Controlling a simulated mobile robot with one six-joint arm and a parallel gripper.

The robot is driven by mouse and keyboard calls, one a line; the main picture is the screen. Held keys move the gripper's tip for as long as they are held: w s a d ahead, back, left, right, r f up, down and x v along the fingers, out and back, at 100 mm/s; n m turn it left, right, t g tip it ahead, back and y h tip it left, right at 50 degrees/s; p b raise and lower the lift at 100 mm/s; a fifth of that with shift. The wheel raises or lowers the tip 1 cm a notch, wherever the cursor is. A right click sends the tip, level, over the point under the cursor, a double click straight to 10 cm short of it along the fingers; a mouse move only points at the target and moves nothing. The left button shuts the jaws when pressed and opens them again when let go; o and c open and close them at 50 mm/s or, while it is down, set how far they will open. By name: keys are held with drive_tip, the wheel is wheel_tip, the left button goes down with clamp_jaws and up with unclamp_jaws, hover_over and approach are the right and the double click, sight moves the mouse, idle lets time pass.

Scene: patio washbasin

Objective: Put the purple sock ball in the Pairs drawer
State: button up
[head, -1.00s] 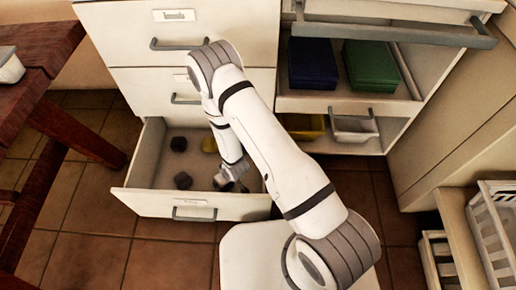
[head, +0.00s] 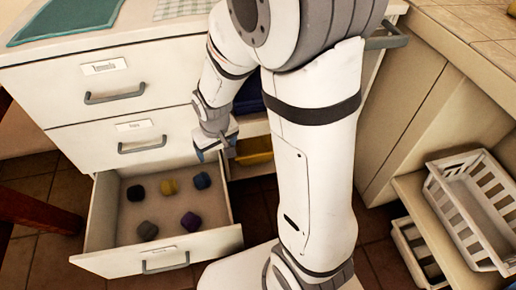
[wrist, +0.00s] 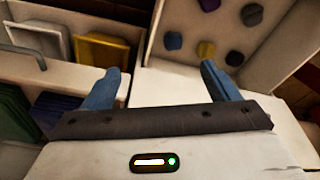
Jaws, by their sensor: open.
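The purple sock ball (head: 190,221) lies on the floor of the open bottom drawer (head: 104,215), at the front, right of a grey ball. The label on this drawer's front is too small to read. My gripper (head: 213,153) is raised above the drawer's back right corner, apart from the sock balls. In the wrist view my gripper (wrist: 160,85) has its blue fingers spread with nothing between them. The purple ball also shows there (wrist: 174,41), beyond the fingers.
The drawer also holds a grey ball (head: 148,230), a black ball (head: 135,193), a yellow ball (head: 169,187) and a blue ball (head: 202,181). The closed middle drawer (head: 100,146) is above. White slatted crates (head: 470,205) stand at the right.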

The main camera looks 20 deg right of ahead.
drive_tip(key=s+d+r+m, duration=0.1)
drive_tip(key=s+d+r, duration=0.2)
drive_tip(key=s+r, duration=0.2)
drive_tip(key=s+d+r+m+g, duration=0.1)
drive_tip(key=s+d+r, duration=0.3)
drive_tip(key=s+r, duration=0.2)
drive_tip(key=s, duration=0.2)
drive_tip(key=shift+s+r+m, duration=0.25)
drive_tip(key=shift+s+m, duration=0.05)
